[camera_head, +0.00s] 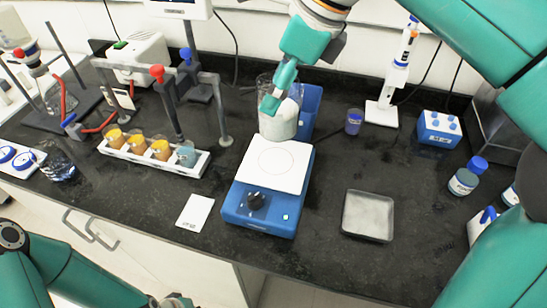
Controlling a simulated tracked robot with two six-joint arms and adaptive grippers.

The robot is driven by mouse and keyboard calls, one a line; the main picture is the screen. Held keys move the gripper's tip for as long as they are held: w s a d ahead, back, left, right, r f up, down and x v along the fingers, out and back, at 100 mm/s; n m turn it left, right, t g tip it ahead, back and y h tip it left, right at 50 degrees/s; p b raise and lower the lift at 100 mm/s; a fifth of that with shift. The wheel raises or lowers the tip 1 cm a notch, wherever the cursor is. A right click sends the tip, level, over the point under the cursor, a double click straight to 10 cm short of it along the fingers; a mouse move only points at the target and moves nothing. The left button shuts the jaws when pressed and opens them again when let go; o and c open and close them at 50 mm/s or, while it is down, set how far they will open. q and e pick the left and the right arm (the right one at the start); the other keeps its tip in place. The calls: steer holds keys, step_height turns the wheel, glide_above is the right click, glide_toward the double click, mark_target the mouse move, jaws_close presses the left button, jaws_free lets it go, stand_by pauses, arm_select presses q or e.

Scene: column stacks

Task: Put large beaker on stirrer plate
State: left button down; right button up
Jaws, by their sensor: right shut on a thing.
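The large beaker (281,122) is clear glass with white contents and looks upright. My right gripper (272,101) comes down from the top and is shut on the beaker at its upper part, hiding some of its rim. The stirrer plate (273,167) has a white square top with a faint circle and a blue base with a black knob. The beaker's bottom overlaps the back edge of the white top in the picture; I cannot tell whether they touch. The circle is uncovered. My left arm shows at the lower left; its gripper fingers are out of view.
A rack (153,157) of small beakers with orange and blue contents stands left of the plate, near clamp stands. A white card (195,211) lies in front. A grey tray (368,216) and blue-capped bottle (463,182) are to the right. A blue device (309,104) stands behind.

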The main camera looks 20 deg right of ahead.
steer(key=w+d+r+p, duration=0.1)
steer(key=w+r+p, duration=0.1)
steer(key=w+r, duration=0.3)
steer(key=shift+s+d+f+b, duration=0.15)
steer(key=shift+f+b, duration=1.85)
steer(key=shift+f, duration=2.75)
steer(key=shift+s+a+f+b, duration=0.1)
steer(key=shift+f+b, duration=1.85)
steer(key=shift+f, duration=2.75)
steer(key=shift+f, duration=0.1)
steer(key=o, duration=1.4)
steer(key=shift+c, duration=0.2)
steer(key=p+v, duration=0.2)
steer(key=v, duration=1)
steer(key=shift+p, duration=0.35)
